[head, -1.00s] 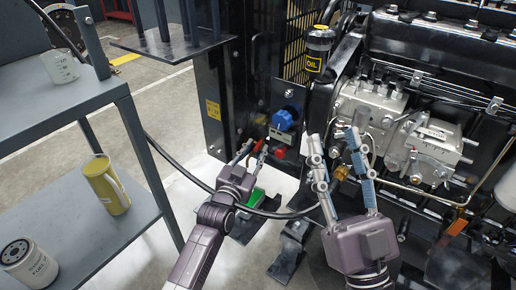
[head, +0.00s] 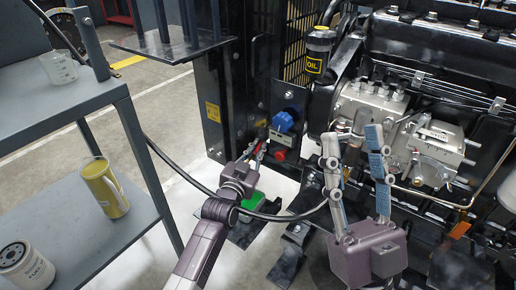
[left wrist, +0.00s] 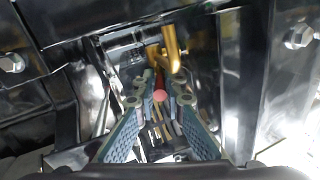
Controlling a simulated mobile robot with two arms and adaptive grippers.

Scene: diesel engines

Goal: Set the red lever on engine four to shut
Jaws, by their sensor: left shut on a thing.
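My left gripper (head: 260,149) reaches in low beside the black engine frame, below the blue knob. It is shut on the red lever (left wrist: 160,94). In the left wrist view, the lever's rounded pinkish-red end shows between the two blue-padded fingers, with a brass elbow pipe (left wrist: 173,55) just beyond it. In the head view the fingers hide most of the lever. My right gripper (head: 352,138) is open and empty, its fingers upright in front of the engine. I cannot read an engine number or a shut mark.
A blue knob (head: 286,120) and a red knob (head: 279,155) sit close to my left gripper. A black hose (head: 178,170) crosses past it. The grey shelf (head: 60,225) with a yellow can (head: 105,187) stands left. An oil canister (head: 317,50) stands above.

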